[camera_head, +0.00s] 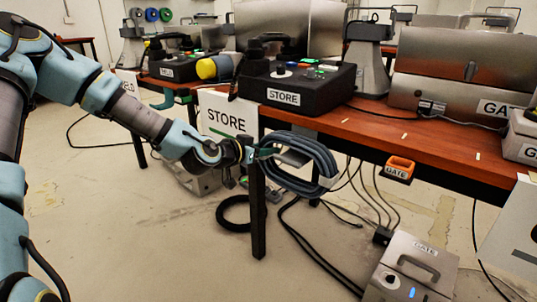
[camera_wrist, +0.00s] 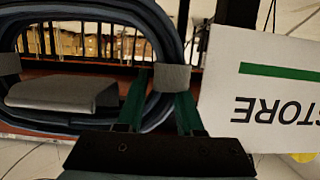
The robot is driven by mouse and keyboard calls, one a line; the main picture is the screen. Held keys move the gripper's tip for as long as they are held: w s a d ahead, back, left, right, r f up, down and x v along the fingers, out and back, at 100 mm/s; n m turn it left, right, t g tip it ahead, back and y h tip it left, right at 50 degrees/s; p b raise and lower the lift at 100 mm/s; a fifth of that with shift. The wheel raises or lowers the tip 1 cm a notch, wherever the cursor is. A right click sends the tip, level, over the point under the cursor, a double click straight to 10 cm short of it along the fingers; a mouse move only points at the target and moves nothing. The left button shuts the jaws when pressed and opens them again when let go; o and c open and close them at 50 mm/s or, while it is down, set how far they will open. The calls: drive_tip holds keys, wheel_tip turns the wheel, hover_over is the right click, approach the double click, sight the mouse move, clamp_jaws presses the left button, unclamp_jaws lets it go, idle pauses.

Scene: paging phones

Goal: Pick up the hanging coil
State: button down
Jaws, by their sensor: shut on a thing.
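The coil (camera_head: 325,160) is a dark blue-grey loop of cable with light grey bands, hanging at the table's front edge beside the STORE sign. My gripper (camera_head: 265,153) is at the coil's left side in the head view, its green fingers shut on it. In the wrist view the coil (camera_wrist: 165,28) fills the left part. The gripper's two green fingers (camera_wrist: 162,105) stand on either side of a grey band (camera_wrist: 171,78) on the coil. A grey bracket (camera_wrist: 65,93) shows inside the loop. I cannot tell whether the coil still rests on it.
The STORE sign (camera_head: 228,118) hangs close by the gripper; it also shows in the wrist view (camera_wrist: 265,85). A dark table leg (camera_head: 257,215) stands just below the gripper. Cables hang under the wooden table (camera_head: 385,130).

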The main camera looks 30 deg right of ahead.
drive_tip(key=f+p+v, duration=0.2)
drive_tip(key=p+v, duration=0.1)
drive_tip(key=v, duration=0.5)
drive_tip(key=a+f+p+v, duration=0.1)
drive_tip(key=p+v, duration=0.3)
drive_tip(key=v, duration=0.5)
drive_tip(key=shift+a+f, duration=0.35)
drive_tip(key=shift+s, duration=0.15)
